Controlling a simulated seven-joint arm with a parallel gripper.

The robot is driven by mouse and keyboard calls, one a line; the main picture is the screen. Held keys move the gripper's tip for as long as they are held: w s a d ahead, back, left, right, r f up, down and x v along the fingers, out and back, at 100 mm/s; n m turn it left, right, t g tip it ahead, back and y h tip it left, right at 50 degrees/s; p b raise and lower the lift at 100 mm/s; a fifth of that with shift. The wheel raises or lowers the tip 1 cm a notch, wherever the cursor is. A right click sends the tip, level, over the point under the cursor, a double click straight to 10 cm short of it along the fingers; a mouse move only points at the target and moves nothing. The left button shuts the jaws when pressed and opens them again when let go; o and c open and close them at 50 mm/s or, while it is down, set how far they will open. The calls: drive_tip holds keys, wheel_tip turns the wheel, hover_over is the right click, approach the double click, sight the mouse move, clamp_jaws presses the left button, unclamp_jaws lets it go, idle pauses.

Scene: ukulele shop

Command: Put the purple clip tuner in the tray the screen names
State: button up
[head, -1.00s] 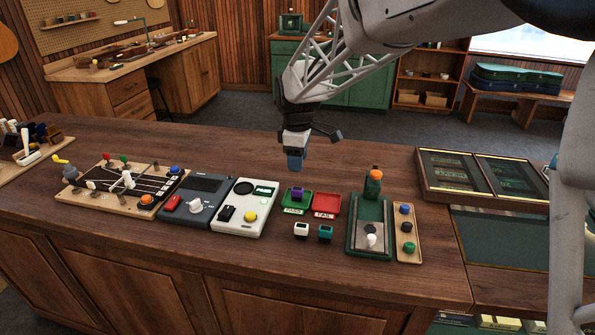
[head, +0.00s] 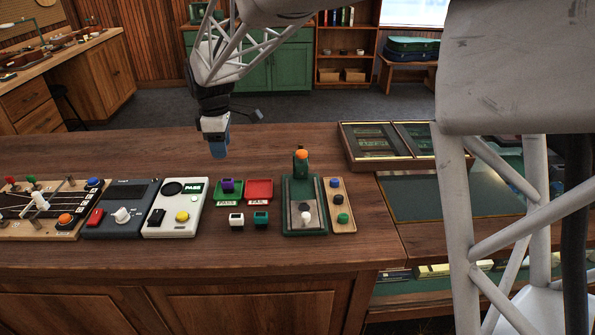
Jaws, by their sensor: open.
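The purple clip tuner (head: 228,185) sits in the green tray (head: 234,195), whose label reads PASS. The red tray (head: 261,186), labelled FAIL, stands just to its right and is empty. The screen (head: 193,187) on the white tester (head: 174,213) shows PASS in green. My gripper (head: 219,152) hangs above the counter behind the trays, apart from the tuner. It holds nothing that I can see; its fingers are small and seen together from this side.
A white clip tuner (head: 236,221) and a teal one (head: 261,219) stand on the counter in front of the trays. A green fixture (head: 304,216) with an orange top and a wooden button strip (head: 342,212) are to the right. The counter behind the trays is clear.

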drive_tip(key=s+d+r+m+t, duration=0.1)
drive_tip(key=s+d+r+m, duration=0.25)
drive_tip(key=s+d, duration=0.5)
drive_tip(key=s+d+r+m, duration=0.3)
drive_tip(key=s+d+m, duration=0.25)
drive_tip(key=d, duration=0.65)
drive_tip(key=s+d+f+m, duration=0.2)
drive_tip(key=s+d+m, duration=0.2)
drive_tip(key=s, duration=0.6)
drive_tip(key=s+d+f+m+t, duration=0.1)
drive_tip(key=s+d+f+m, duration=0.1)
drive_tip(key=s+d+m, duration=0.3)
drive_tip(key=s+d, duration=0.4)
drive_tip(key=s, duration=0.2)
drive_tip(key=shift+s+d+t, duration=0.15)
drive_tip(key=shift+d+t, duration=0.1)
drive_tip(key=shift+t, duration=0.05)
